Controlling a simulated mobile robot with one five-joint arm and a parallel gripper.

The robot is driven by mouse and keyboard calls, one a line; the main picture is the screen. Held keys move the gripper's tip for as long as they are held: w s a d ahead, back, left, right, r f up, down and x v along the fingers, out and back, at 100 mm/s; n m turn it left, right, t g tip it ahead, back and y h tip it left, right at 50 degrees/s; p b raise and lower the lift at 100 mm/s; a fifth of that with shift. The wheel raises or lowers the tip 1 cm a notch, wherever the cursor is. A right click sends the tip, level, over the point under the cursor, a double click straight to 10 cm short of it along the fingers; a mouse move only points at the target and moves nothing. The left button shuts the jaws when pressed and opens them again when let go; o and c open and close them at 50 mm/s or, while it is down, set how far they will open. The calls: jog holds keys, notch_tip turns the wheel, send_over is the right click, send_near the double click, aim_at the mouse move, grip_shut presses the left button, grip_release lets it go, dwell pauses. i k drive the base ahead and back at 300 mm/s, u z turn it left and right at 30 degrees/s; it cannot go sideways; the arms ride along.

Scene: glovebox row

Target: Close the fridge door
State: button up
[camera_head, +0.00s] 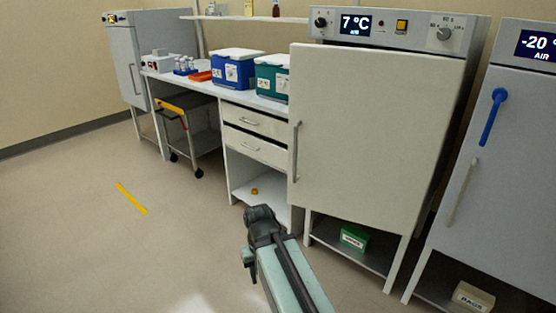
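The fridge (412,30) with the 7 °C display stands right of centre. Its cream door (375,140) covers the front, with a vertical handle (296,150) along its left edge. The door's left edge sticks out past the left end of the control panel, so it looks slightly ajar; the gap itself is hidden. My gripper (262,214) is low in the middle of the picture, in front of and below-left of the door, apart from it. Its fingers are dark and small, and I cannot tell whether they are open. No held thing shows.
A -20 °C unit (500,150) with a blue lever stands at right. A bench (205,85) with blue and teal cool boxes and drawers is left of the fridge. A trolley (190,130) stands under it.

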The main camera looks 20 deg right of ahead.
aim_at(367, 127)
jog(key=u, duration=2.45)
jog(key=k, duration=1.35)
jog(key=z, duration=0.9)
jog(key=i, duration=1)
jog(key=u, duration=0.05)
